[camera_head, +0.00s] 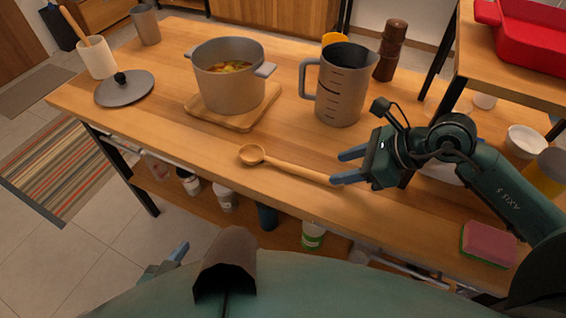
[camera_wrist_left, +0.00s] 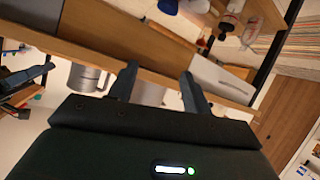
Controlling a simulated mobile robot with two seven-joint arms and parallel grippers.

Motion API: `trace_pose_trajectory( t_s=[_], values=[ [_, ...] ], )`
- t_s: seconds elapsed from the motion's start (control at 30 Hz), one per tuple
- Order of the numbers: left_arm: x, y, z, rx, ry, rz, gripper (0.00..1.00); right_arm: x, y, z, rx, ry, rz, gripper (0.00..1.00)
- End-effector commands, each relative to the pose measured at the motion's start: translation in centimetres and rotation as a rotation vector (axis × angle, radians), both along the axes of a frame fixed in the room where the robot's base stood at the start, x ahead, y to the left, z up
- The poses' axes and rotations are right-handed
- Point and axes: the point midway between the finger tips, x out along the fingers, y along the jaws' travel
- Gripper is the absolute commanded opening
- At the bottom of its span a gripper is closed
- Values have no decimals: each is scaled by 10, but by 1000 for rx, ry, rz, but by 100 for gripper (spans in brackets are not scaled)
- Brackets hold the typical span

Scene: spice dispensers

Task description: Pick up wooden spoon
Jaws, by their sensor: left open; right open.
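The wooden spoon (camera_head: 285,168) lies on the wooden table in the head view, its round bowl to the left and its handle running right. My right gripper (camera_head: 341,167) is open and empty at the handle's right end. Its lower fingertip is close to the handle tip; I cannot tell whether they touch. My left gripper (camera_head: 167,262) is low in front of the table, partly hidden by my own body. The left wrist view shows its two fingers (camera_wrist_left: 157,82) apart with nothing held between them. I cannot make out the spoon in that view.
A grey pot (camera_head: 228,88) stands on a wooden board (camera_head: 207,115), with a lid (camera_head: 124,90) to its left. A measuring jug (camera_head: 341,95) and a pepper mill (camera_head: 391,50) stand behind my right gripper. A sponge (camera_head: 488,243) lies at the front right.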

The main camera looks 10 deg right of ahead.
Motion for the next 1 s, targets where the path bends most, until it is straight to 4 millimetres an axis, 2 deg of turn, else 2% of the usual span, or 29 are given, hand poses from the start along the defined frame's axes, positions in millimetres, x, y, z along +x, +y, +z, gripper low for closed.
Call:
trace_pose_trajectory(
  t_s=[0.4,0.7,1.0],
  values=[
    [-3,-1,-9,6,33,-5,49,17,37,-36,5,1,-1,44],
    [1,-1,-5,5,23,-5,49,19,40,-40,1,0,1,44],
    [1,-2,-4,4,21,-6,49,19,39,-39,2,1,0,20]
  ],
)
